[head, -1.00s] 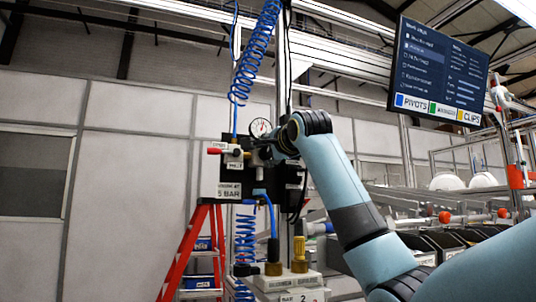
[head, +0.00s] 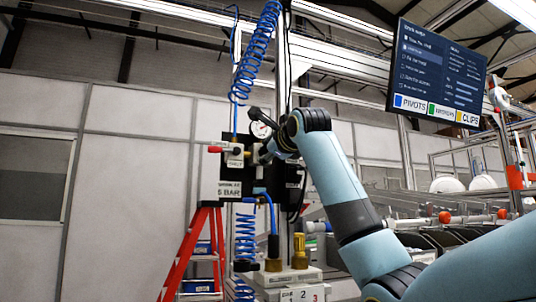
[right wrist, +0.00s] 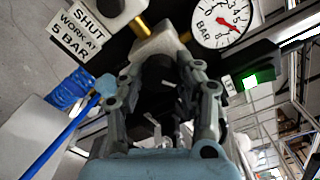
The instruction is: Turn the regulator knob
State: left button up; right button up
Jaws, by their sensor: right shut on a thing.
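The regulator (right wrist: 158,44) is a pale metal body on a dark panel, with brass fittings on either side. Its dark knob (right wrist: 160,70) lies between the fingers of my right gripper (right wrist: 166,78), which is shut on it; the fingers hide part of the knob. In the head view my right gripper (head: 264,152) reaches the panel from the right, mostly hidden by my wrist. A white round gauge (head: 261,130) sits just above; in the right wrist view the gauge (right wrist: 225,20) has a red needle. My left gripper is not in view.
A red-ended valve (head: 214,149) sticks out left. Blue coiled hoses (head: 255,52) hang above and below. A red ladder (head: 190,250) stands below left; a screen (head: 437,72) hangs upper right.

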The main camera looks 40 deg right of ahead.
jog(key=shift+f, duration=0.15)
dwell(0.4)
jog(key=o, duration=1.1)
jog(key=shift+o, duration=0.2)
jog(key=shift+s, duration=0.1)
jog(key=v, duration=1.1)
jog(key=shift+s, duration=0.4)
jog(key=shift+f, duration=0.1)
